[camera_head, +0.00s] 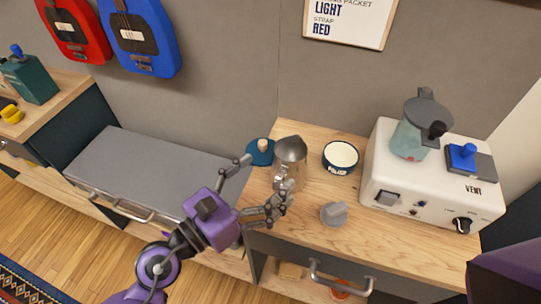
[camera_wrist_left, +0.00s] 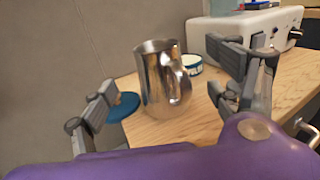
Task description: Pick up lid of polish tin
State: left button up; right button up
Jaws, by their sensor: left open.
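A round dark blue lid with a pale knob (camera_head: 260,151) lies near the left edge of the wooden worktop. It also shows in the left wrist view (camera_wrist_left: 124,107), partly hidden behind my left finger. The polish tin (camera_head: 340,158) stands open to the right, with a white inside and a dark labelled side. A metal jug (camera_head: 290,158) stands between lid and tin. My left gripper (camera_head: 264,180) is open and empty in front of the jug. In the left wrist view the jug (camera_wrist_left: 160,80) shows between its spread fingers. My right gripper is not in view.
A grey knobbed piece (camera_head: 334,214) lies at the worktop's front. A white machine (camera_head: 420,185) carrying a grey-lidded container (camera_head: 415,135) fills the right side. A grey bench top (camera_head: 150,170) lies lower at left. Front right worktop is clear.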

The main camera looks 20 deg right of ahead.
aim_at(300, 147)
pick_arm(q)
jog(key=shift+w+d+m, duration=0.2)
jog(key=shift+d+m, duration=0.1)
jog(key=shift+d, duration=0.1)
jog(key=x, duration=0.7)
jog(key=shift+w+f+p, duration=0.15)
jog(key=shift+f+p, duration=0.25)
jog(key=shift+a, duration=0.1)
jog(key=c, duration=1.6)
jog(key=shift+r, duration=0.15)
